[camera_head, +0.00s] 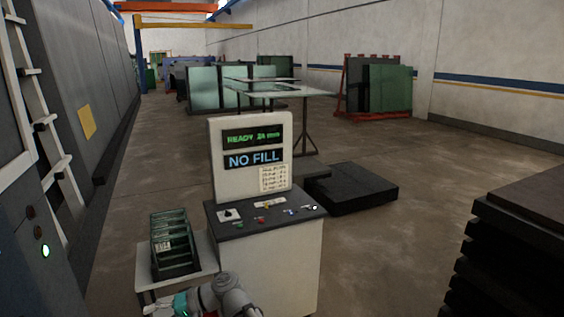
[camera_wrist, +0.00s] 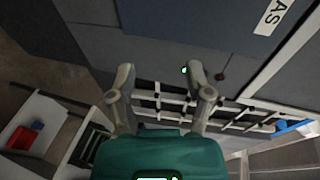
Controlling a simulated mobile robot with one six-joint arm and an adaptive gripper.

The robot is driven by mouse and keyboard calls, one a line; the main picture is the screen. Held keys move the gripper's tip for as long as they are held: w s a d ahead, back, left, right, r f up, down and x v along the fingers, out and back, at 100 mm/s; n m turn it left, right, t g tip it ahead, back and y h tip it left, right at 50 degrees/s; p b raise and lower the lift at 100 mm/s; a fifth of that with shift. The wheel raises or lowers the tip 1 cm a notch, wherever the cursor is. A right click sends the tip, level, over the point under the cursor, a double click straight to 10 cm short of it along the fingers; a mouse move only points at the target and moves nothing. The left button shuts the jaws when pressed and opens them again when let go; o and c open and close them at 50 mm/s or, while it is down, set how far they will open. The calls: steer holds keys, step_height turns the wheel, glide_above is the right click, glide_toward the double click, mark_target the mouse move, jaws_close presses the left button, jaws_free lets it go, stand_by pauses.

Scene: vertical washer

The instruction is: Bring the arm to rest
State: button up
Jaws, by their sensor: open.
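My gripper (camera_wrist: 160,73) shows in the wrist view with its two grey fingers spread apart and nothing held between them. Its teal body fills the bottom middle of that view. Part of my arm (camera_head: 222,293) shows at the bottom edge of the head view, in front of the control console (camera_head: 285,262) and the small side table. The gripper's fingers do not show clearly in the head view. In the wrist view, a white frame with black cross pieces (camera_wrist: 240,115) lies beyond the fingers, apart from them as far as I can tell.
The console's screen (camera_head: 252,160) reads "READY" and "NO FILL". A rack of dark green panes (camera_head: 172,243) stands on the side table (camera_head: 205,252). A grey machine (camera_head: 85,60) lines the left side. A dark stack (camera_head: 515,240) stands at right. Open floor (camera_head: 420,190) lies between.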

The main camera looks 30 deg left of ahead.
steer(key=w+d+f+m+t+h+b, duration=0.1)
steer(key=w+d+f+t, duration=0.25)
steer(key=w+d, duration=0.55)
steer(key=w+d+f+m+t+h+b, duration=0.15)
steer(key=w+d+f, duration=0.4)
steer(key=d, duration=0.75)
steer(key=w+d+f+m+t+h, duration=0.2)
steer(key=w+d+f+t, duration=0.15)
steer(key=w+d, duration=0.5)
steer(key=d+f+m+h+b, duration=0.1)
steer(key=d+f+m+h, duration=0.1)
steer(key=d, duration=1.7)
steer(key=d+f+m+t+h+b, duration=0.1)
steer(key=d+f+h, duration=0.3)
steer(key=d, duration=1.5)
steer(key=shift+s+m+h, duration=0.35)
steer(key=shift+m, duration=0.4)
steer(key=shift+c, duration=0.6)
steer(key=shift+a, duration=0.2)
